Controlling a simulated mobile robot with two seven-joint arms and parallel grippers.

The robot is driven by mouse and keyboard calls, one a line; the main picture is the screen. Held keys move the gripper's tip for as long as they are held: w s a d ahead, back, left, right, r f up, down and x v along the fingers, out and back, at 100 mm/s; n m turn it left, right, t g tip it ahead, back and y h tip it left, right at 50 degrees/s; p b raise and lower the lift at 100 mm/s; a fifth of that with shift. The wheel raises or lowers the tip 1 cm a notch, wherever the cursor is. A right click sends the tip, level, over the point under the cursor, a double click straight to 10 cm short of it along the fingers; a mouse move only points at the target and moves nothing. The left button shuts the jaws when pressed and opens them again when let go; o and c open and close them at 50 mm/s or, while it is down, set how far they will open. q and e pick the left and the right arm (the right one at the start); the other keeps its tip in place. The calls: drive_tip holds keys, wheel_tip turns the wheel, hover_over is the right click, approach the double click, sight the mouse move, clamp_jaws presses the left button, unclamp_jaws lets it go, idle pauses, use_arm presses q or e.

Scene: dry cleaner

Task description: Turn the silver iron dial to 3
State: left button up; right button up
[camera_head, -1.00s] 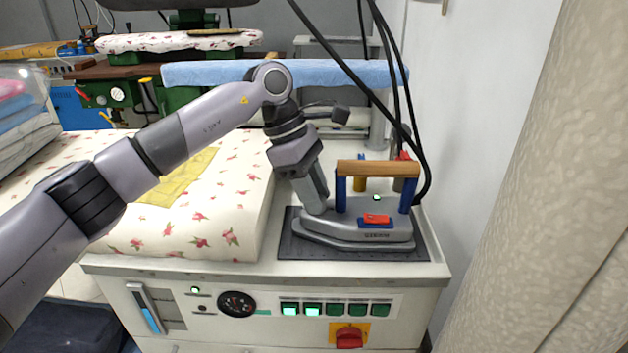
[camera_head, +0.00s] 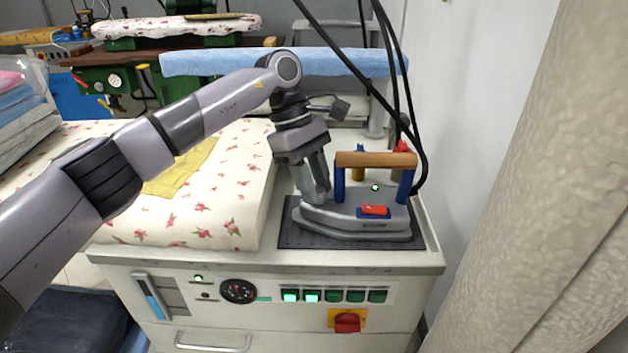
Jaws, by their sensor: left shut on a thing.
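The silver iron (camera_head: 355,222) sits on a dark ribbed mat (camera_head: 290,236) on the right of the white station top. It has a wooden handle (camera_head: 376,159) on blue posts, a red switch (camera_head: 374,210) and a small green light. My left gripper (camera_head: 319,197) points down at the left end of the iron, its fingertips low against the body. It is shut on a small part there, which fits the iron dial. The fingers cover that part, so its marks and setting cannot be read. My right gripper is out of view.
A padded floral board (camera_head: 215,205) with a yellow cloth (camera_head: 183,172) lies left of the iron. Black cables (camera_head: 392,80) hang over the iron's right end. A wall and a beige curtain (camera_head: 520,180) close off the right. The front panel has a gauge and green buttons.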

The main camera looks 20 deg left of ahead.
use_arm(q)
drive_tip(key=shift+r, duration=0.1)
drive_tip(key=o, duration=1)
drive_tip(key=shift+o, duration=0.2)
drive_tip(key=v, duration=0.7)
